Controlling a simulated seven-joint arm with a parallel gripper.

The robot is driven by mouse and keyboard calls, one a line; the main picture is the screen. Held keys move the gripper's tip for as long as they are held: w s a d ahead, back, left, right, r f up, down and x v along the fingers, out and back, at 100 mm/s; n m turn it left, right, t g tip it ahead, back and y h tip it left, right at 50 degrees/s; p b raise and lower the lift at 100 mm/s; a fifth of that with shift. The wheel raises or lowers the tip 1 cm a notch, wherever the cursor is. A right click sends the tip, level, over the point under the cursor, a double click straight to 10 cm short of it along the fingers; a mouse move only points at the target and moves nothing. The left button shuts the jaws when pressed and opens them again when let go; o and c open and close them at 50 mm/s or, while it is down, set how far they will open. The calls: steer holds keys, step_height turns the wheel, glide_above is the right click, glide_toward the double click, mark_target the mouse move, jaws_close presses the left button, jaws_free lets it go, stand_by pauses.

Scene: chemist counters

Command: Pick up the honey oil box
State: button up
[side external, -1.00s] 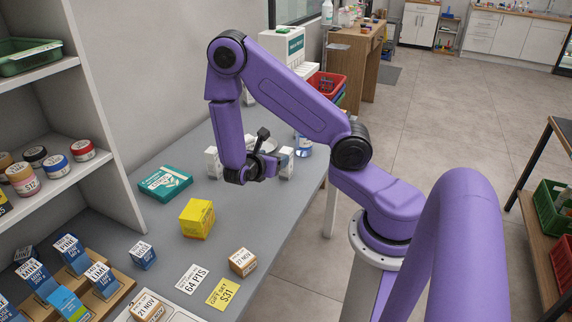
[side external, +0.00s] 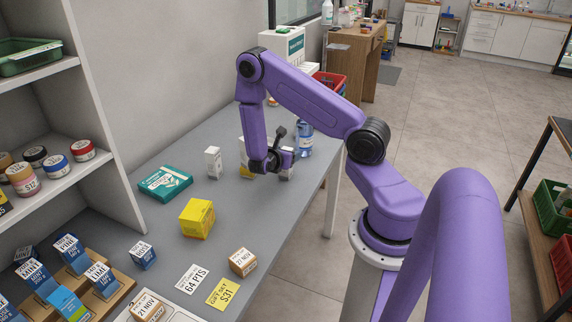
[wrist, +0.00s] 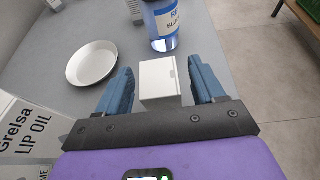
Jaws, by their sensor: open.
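A white box (wrist: 159,82) stands between the two blue fingers of my gripper (wrist: 161,68) in the wrist view, with gaps at its sides. The fingers are open. The box shows no readable label there. In the side view my gripper (side external: 284,160) is low over the counter, partly hiding a small white box (side external: 287,174). A white box with a yellow lower part (side external: 246,170) is just left of my wrist, and another white box (side external: 213,162) stands further left. The wrist view also shows a Grelsa lip oil box (wrist: 28,135) at the left. I cannot tell which is honey.
A yellow box (side external: 197,218) and a teal box (side external: 165,184) lie on the counter (side external: 160,240). Shelves (side external: 75,150) stand at left.

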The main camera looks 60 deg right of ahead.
steer(key=shift+x, duration=0.85)
steer(key=c, duration=1)
steer(key=shift+c, duration=0.3)
steer(key=shift+r, duration=0.2)
